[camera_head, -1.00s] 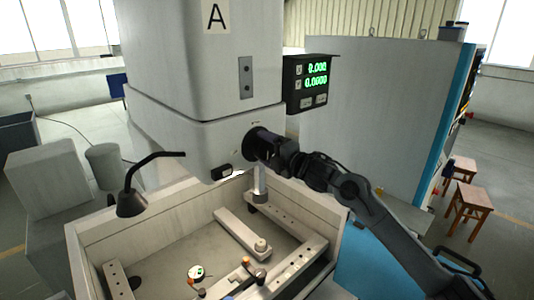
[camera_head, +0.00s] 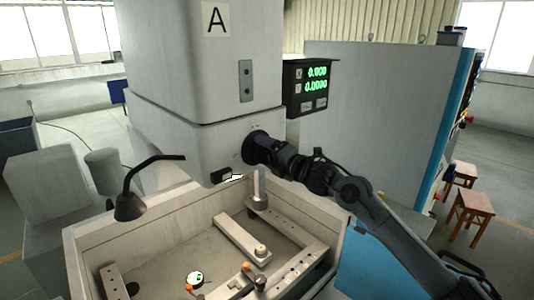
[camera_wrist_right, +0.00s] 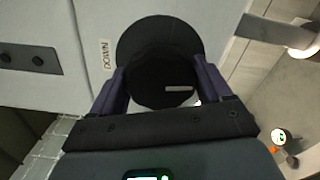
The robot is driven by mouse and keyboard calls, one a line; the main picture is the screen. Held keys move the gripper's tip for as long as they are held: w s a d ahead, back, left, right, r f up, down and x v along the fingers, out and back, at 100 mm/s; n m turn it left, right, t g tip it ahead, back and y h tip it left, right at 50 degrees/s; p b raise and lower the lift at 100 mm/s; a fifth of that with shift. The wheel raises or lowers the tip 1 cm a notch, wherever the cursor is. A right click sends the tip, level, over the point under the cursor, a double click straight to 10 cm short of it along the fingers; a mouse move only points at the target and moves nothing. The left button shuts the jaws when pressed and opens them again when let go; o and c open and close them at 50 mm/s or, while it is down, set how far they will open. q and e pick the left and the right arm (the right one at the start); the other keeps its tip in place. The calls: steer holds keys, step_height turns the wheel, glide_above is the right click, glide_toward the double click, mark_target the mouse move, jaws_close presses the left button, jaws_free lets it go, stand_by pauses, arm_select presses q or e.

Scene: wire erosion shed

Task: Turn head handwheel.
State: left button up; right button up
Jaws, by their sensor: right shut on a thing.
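The head handwheel (camera_head: 256,143) is a black round wheel on the side of the white machine head (camera_head: 180,140). My right gripper (camera_head: 266,149) reaches it from the right and is shut on it. In the right wrist view the black handwheel (camera_wrist_right: 160,45) fills the space between the two fingers of my right gripper (camera_wrist_right: 160,88), one finger on each side. A label reading DOWN shows beside the wheel in that view. My left gripper is not in view.
A display box (camera_head: 308,86) with green digits hangs right of the head. Below is an open work tank (camera_head: 100,231) with clamping bars, a dial gauge (camera_head: 195,279) and orange-tipped parts. A dark lamp (camera_head: 130,205) stands at the left. A grey cabinet (camera_head: 385,110) stands behind my arm.

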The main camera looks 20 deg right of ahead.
steer(key=o, duration=1)
steer(key=shift+b+v, duration=1.45)
steer(key=shift+v, duration=3.95)
